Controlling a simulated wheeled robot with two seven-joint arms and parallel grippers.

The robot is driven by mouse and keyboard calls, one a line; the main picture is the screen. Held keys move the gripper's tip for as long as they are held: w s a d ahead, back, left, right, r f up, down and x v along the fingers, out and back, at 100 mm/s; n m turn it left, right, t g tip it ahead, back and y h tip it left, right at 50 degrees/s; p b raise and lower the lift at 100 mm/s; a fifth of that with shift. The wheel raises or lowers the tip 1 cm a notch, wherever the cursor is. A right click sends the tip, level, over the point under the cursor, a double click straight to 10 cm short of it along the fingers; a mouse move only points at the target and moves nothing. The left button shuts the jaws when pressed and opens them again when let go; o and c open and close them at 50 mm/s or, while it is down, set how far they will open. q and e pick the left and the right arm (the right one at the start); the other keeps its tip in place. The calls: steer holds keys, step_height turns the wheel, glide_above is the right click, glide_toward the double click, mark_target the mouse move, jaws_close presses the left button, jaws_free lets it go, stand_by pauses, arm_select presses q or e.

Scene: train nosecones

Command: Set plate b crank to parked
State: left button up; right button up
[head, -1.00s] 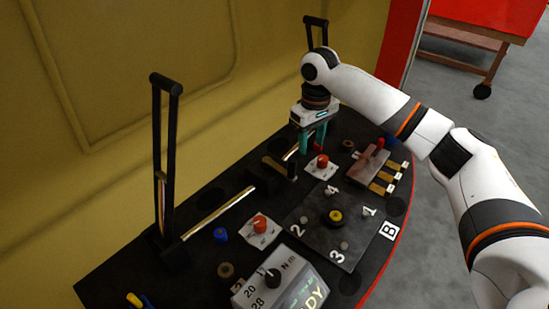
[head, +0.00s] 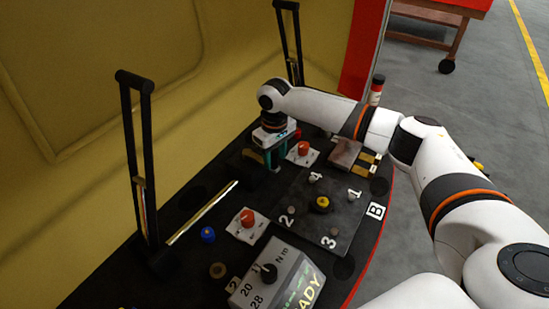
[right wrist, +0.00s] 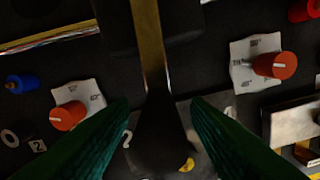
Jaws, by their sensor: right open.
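Plate B (head: 335,216) is a dark square plate with a yellow knob (head: 322,203) in its middle and numbered studs. Its letter tag (head: 376,211) is at its right edge. Beyond it stands a black crank-like part, mostly hidden in the head view behind my right gripper (head: 274,160). In the right wrist view this part shows as a brass-coloured arm (right wrist: 150,45) with a black handle (right wrist: 160,140). The green fingers (right wrist: 159,103) are open, one on each side of the handle; I cannot tell whether they touch it. My left gripper is out of view.
Red knobs on white plates (head: 247,219) (head: 303,149) stand near. A torque display box (head: 275,275) is in front, a blue knob (head: 208,236) to the left. A tall black lever frame (head: 140,150) rises at left, another (head: 289,40) behind. A yellow wall closes off the back.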

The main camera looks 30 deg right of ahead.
steer(key=shift+f, duration=0.5)
jaws_close()
steer(key=shift+r, duration=0.1)
